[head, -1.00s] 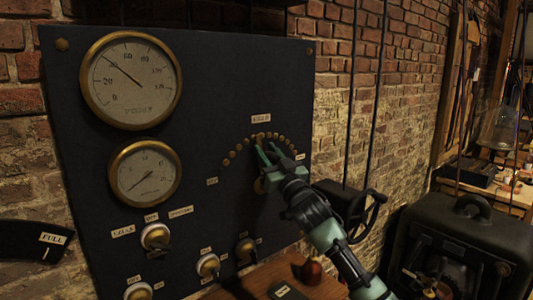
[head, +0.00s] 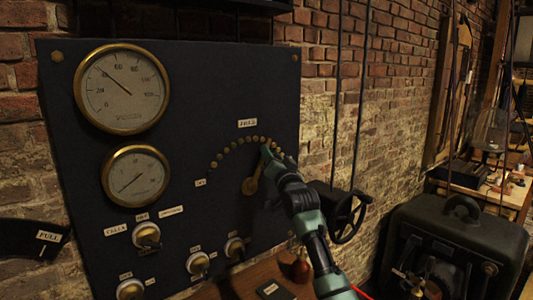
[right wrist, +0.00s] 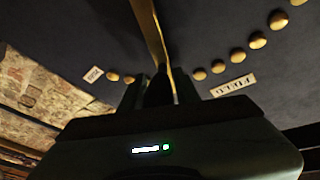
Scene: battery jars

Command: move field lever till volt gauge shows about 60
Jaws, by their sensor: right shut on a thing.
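The volt gauge (head: 122,88) is the upper round brass-rimmed dial on the dark panel. Its needle points up and left, at about 40. The field lever (head: 252,183) is a brass arm below an arc of brass studs, tilted up and slightly right. My right gripper (head: 266,151) is at the lever's upper end and shut on it, partly hiding it. In the right wrist view the brass lever (right wrist: 151,30) runs down between the dark fingers (right wrist: 156,88). My left gripper is not in view.
A second gauge (head: 136,176) sits below the volt gauge. Several knobs, including one (head: 147,235), line the lower panel. A handwheel (head: 347,218) stands right of the panel, near my right arm. A dark machine (head: 455,240) is at the right.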

